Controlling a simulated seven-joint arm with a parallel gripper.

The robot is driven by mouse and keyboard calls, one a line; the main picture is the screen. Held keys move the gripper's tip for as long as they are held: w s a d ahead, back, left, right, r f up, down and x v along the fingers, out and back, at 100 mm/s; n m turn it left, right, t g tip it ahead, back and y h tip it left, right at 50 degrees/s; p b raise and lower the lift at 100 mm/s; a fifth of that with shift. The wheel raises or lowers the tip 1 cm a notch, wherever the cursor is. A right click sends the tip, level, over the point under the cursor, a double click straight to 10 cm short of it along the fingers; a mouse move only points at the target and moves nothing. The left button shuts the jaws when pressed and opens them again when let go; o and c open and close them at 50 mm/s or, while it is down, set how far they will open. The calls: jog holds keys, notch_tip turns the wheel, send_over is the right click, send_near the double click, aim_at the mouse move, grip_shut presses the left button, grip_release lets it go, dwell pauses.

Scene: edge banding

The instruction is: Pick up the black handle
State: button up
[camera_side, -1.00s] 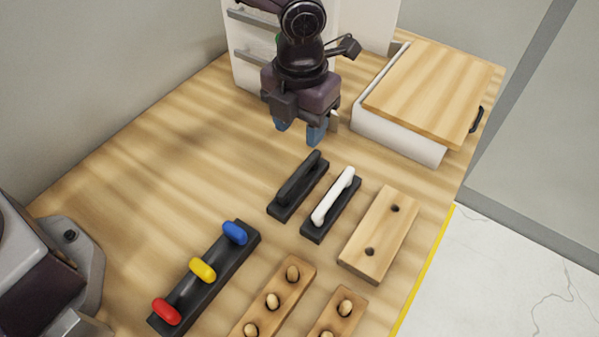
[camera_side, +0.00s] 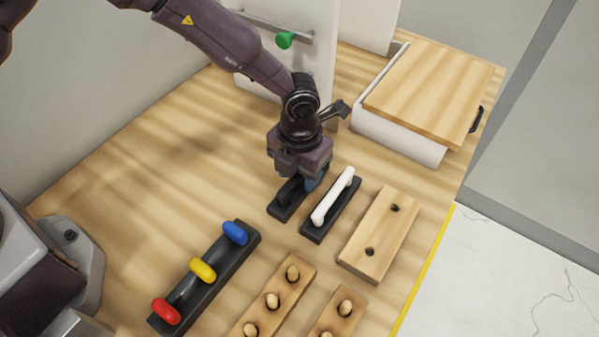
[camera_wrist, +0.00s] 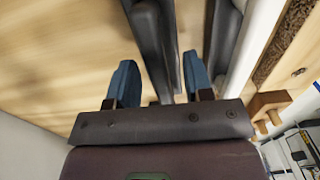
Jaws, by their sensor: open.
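The black handle (camera_side: 290,191) is a dark bar on a black base (camera_side: 281,211), lying on the wooden table. My gripper (camera_side: 298,182) is low over it and hides much of its far part in the side view. In the wrist view the black handle (camera_wrist: 152,45) runs between the two blue fingers of my gripper (camera_wrist: 160,80), one finger on each side. The fingers are apart, with visible room at the left finger. I cannot tell whether either finger touches the handle.
A white handle (camera_side: 334,196) on a black base stands close on the right. Beyond it is a wooden block with two holes (camera_side: 379,235). A black rack with red, yellow and blue pegs (camera_side: 218,272) stands at front left. A wood-lidded white box (camera_side: 400,138) is behind.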

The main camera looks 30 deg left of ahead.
grip_shut()
jog(key=shift+r, duration=0.1)
